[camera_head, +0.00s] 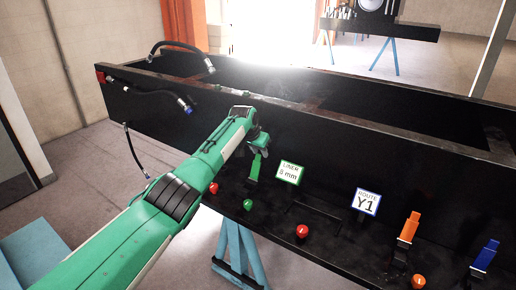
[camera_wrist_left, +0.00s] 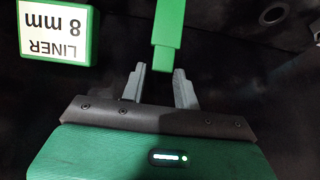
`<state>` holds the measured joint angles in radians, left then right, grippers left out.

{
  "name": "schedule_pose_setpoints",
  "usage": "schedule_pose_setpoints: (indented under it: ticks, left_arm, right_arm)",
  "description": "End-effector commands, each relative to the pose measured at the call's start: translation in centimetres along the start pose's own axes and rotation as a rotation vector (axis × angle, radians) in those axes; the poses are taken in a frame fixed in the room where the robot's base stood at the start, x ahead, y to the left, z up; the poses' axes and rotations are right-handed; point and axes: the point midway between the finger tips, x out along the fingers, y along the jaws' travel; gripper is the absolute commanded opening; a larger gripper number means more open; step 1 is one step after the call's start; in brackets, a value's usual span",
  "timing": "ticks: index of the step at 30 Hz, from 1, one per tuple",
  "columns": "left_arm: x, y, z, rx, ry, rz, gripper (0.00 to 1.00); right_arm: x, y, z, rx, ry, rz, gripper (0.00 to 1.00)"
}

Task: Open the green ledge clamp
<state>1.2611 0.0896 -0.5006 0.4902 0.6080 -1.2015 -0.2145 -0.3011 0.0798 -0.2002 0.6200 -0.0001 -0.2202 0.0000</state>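The green ledge clamp (camera_head: 255,168) stands on the ledge of the black bench, left of the "LINER 8 mm" sign, with its green lever pointing up. In the left wrist view its green lever (camera_wrist_left: 168,35) comes down from the top edge and ends just beyond the fingertips, in line with the gap between them. My left gripper (camera_head: 259,143) is close to the lever's upper end. In the left wrist view its two grey fingers (camera_wrist_left: 160,84) are apart, with nothing held between them. My right gripper is not in view.
The "LINER 8 mm" sign (camera_head: 290,172) stands close right of the clamp. An orange clamp (camera_head: 409,229) and a blue clamp (camera_head: 486,254) are farther right, past the "ROUTE Y1" sign (camera_head: 367,202). Red and green knobs line the front ledge. Black hoses (camera_head: 157,94) hang at the bench's left end.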

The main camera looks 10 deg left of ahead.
Motion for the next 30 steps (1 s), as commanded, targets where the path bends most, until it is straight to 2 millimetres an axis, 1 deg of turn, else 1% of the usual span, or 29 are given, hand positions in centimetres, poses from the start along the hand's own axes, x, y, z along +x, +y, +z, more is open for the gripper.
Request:
schedule_pose_setpoints:
  ticks: [5, 11, 17, 24, 27, 30]
  left_arm:
    - [-0.6, -0.1, 0.1, 0.000, -0.001, 0.000, 0.31]
    - [-2.6, -0.1, 0.1, 0.001, 0.000, -0.001, 0.31]
    - [-5.8, -0.1, 0.1, 0.002, 0.002, -0.001, 0.31]
    - [-10.6, 0.0, -0.1, 0.001, 0.004, -0.002, 0.31]
    - [-12.0, 0.0, -0.1, 0.001, 0.002, -0.001, 0.31]
    - [-13.0, 0.1, -0.2, 0.002, 0.002, -0.001, 0.31]
  right_arm:
    - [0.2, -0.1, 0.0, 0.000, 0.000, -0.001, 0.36]
    - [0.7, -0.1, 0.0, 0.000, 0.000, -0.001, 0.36]
    - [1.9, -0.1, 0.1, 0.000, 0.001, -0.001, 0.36]
    - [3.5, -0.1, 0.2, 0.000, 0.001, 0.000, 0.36]
    - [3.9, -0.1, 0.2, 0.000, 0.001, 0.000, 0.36]
    - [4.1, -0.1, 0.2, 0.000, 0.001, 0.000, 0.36]
